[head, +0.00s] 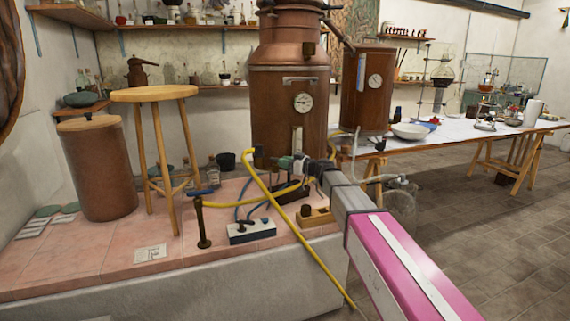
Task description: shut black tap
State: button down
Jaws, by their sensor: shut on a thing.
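The black tap (259,153) shows as a small dark fitting low on the front of the copper still (289,105), where a yellow hose begins. My arm reaches in from the lower right, and my gripper (281,162) is at the tap, seen from behind. The jaws are shut on what appears to be the tap. The fingertips are small and partly hidden, and the angle of the tap's handle cannot be made out.
The yellow hose (285,213) loops across the tiled ledge (112,252). A blue-and-white block (251,232), a dark upright post (202,224) and a wooden stool (154,95) stand left of my arm. A long table (460,135) is at right; the floor before it is open.

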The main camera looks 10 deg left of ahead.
jog(key=shift+w+n+g, duration=0.25)
jog(key=shift+n+g, duration=0.35)
jog(key=shift+g, duration=0.3)
jog(key=c, duration=1.1)
grip_release()
jog(key=shift+o, duration=0.2)
jog(key=shift+d, duration=0.1)
jog(key=s+d, duration=0.2)
jog(key=d, duration=0.8)
jog(key=shift+d, duration=0.25)
